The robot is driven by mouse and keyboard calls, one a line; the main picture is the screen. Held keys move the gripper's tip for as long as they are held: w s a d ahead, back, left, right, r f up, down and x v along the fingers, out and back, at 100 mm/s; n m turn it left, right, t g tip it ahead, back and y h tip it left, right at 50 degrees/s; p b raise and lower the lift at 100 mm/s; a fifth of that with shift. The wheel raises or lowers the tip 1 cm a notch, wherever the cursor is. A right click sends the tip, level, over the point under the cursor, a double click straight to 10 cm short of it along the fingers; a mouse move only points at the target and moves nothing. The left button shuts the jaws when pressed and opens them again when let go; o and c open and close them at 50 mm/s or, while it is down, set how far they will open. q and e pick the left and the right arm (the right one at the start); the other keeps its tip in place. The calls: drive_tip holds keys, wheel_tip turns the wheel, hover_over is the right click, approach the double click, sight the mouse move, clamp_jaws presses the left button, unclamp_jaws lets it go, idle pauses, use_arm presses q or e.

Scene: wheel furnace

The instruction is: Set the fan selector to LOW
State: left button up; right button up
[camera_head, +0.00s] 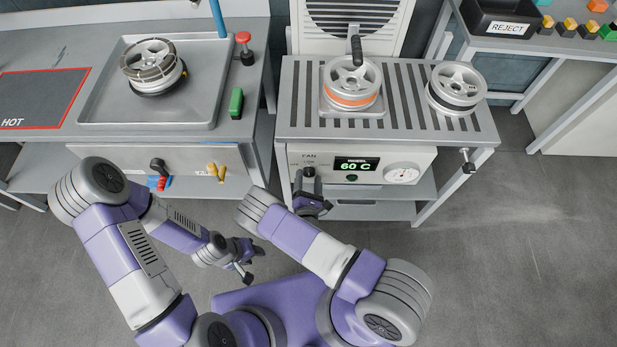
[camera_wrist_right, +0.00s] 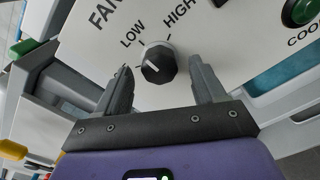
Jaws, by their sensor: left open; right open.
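The black fan selector knob (camera_wrist_right: 159,63) sits on the pale control panel (camera_wrist_right: 225,40) in the right wrist view. LOW and HIGH are printed above it, with FAN further left. A light mark shows on the knob's face, but I cannot tell surely which label it points to. My right gripper (camera_wrist_right: 160,72) is open, one finger on each side of the knob, with gaps visible. My left gripper (camera_head: 246,268) hangs open and empty above the floor, away from the panel.
The panel has a green display (camera_head: 356,164) reading 60 C and a round gauge (camera_head: 402,173). A green button (camera_wrist_right: 302,10) is right of the knob. Wheels (camera_head: 352,82) stand on the slatted top above. The left bench (camera_head: 110,160) stands beside, with a gap between.

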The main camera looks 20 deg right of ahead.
drive_tip(key=v, duration=0.6)
drive_tip(key=shift+s+p, duration=0.3)
drive_tip(key=shift+p, duration=0.1)
drive_tip(key=shift+a, duration=0.1)
